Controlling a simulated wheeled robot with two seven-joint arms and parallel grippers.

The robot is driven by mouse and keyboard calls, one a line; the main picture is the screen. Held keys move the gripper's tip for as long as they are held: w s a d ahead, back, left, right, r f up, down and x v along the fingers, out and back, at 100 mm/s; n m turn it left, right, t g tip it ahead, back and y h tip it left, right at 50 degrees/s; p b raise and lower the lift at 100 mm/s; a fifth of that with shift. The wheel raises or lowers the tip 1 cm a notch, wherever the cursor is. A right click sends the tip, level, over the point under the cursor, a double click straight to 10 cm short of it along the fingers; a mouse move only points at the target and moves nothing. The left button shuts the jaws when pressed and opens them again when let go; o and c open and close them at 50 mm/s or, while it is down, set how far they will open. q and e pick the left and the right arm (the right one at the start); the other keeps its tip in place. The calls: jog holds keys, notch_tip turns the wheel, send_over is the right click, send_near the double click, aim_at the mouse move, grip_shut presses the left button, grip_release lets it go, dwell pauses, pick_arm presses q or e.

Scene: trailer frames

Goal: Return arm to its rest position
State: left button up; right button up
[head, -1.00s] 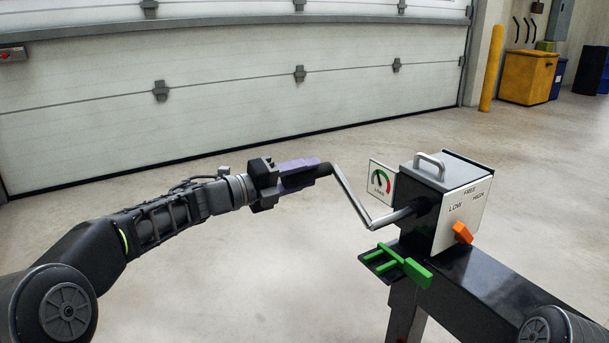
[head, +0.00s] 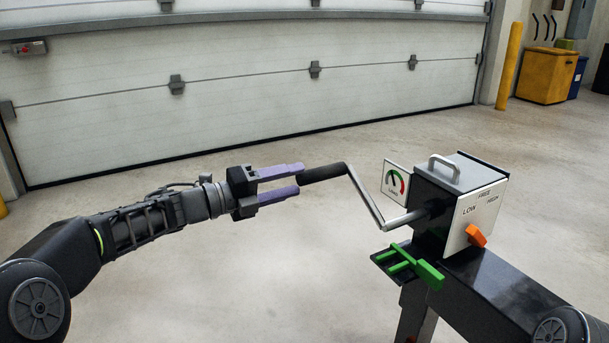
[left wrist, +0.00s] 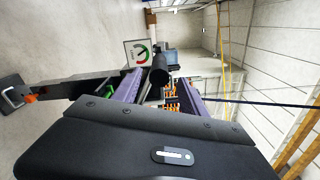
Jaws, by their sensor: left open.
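My left gripper (head: 301,179) is open in the head view, its purple fingers pointing right. The black handle grip (head: 321,173) of a metal crank (head: 365,197) lies just right of the fingertips, at or just beyond them. In the left wrist view the grip (left wrist: 160,76) shows end-on between the fingers (left wrist: 160,88). Whether they touch it I cannot tell. The crank runs into a grey box (head: 459,185) with LOW, FREE and HIGH labels and an orange lever (head: 476,236). My right gripper is not in view.
A gauge panel (head: 395,181) stands beside the box. A green-handled part (head: 412,264) sits below the crank. The box stands on a black beam (head: 500,300) on a leg. Open concrete floor (head: 200,280) surrounds it, with a large white door (head: 240,90) behind.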

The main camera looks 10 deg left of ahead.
pick_arm(q)
jog(key=shift+s+a, duration=0.15)
dwell(0.4)
